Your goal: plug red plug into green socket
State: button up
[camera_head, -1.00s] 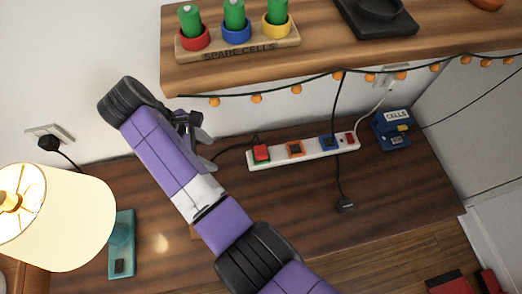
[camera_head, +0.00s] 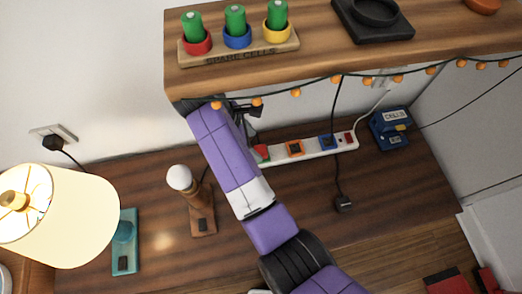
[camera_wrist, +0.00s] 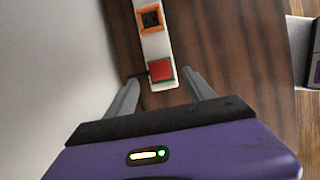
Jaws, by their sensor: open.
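The red plug (camera_head: 262,151) sits in the green-edged socket (camera_wrist: 153,81) at the left end of the white power strip (camera_head: 315,148). The plug also shows in the wrist view (camera_wrist: 161,70), where the green edge shows around it. How deep it sits cannot be told. My gripper (camera_wrist: 160,79) is open and empty, with one finger on each side of the strip's end near the plug, apart from it. In the head view my gripper (camera_head: 250,113) is above and just left of the plug, and my arm hides part of the strip's left end.
An orange socket (camera_head: 295,148) and a blue socket (camera_head: 327,142) follow along the strip. A shelf (camera_head: 320,60) with a string of orange lights overhangs the back. A bulb lamp (camera_head: 190,200) and a shaded lamp (camera_head: 60,215) stand left.

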aim_at(260, 150)
jog(key=x, duration=0.5)
dwell(0.3)
grip_shut()
